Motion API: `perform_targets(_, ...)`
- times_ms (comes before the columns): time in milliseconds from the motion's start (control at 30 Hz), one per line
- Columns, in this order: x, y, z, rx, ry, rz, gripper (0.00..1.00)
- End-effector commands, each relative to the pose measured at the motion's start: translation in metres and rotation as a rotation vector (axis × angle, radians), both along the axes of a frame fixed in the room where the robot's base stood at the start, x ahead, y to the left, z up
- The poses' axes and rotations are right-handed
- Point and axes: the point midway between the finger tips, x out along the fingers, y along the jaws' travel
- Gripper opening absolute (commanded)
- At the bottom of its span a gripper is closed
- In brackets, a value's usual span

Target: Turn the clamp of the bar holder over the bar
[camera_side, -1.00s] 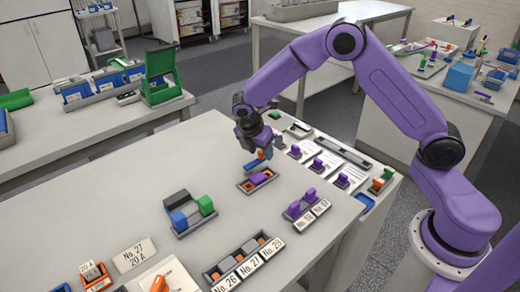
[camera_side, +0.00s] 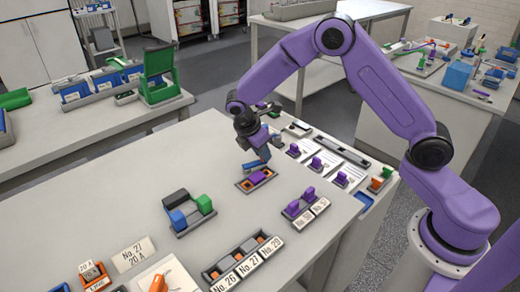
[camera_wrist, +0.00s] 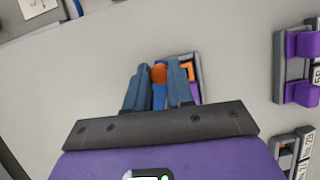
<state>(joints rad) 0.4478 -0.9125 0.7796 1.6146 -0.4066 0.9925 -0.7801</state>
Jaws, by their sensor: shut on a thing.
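The bar holder (camera_side: 245,187) is a small grey frame with orange inside, on the pale table. A purple bar (camera_side: 261,176) lies in it. My gripper (camera_side: 258,157) is just above the holder's far side. Its fingers are shut on a blue piece, which I take for the clamp (camera_side: 250,165); it looks tilted over the holder's far left end. In the wrist view, my gripper (camera_wrist: 159,88) has the blue piece and a round orange end (camera_wrist: 159,74) between its fingers. The holder's frame (camera_wrist: 196,62) shows behind the right finger; the fingers hide much of it.
A grey tray with blue, green and black blocks (camera_side: 188,222) stands to the left front. Purple blocks on a grey stand (camera_side: 300,206) are to the right front. A numbered rack (camera_side: 240,262) is nearer. Several small purple parts (camera_side: 316,164) stand along the right.

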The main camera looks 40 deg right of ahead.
Motion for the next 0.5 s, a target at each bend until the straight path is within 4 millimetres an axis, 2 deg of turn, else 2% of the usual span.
perform_targets(500, -0.018, 0.013, 0.001, 0.0, -0.003, -0.492, 0.0)
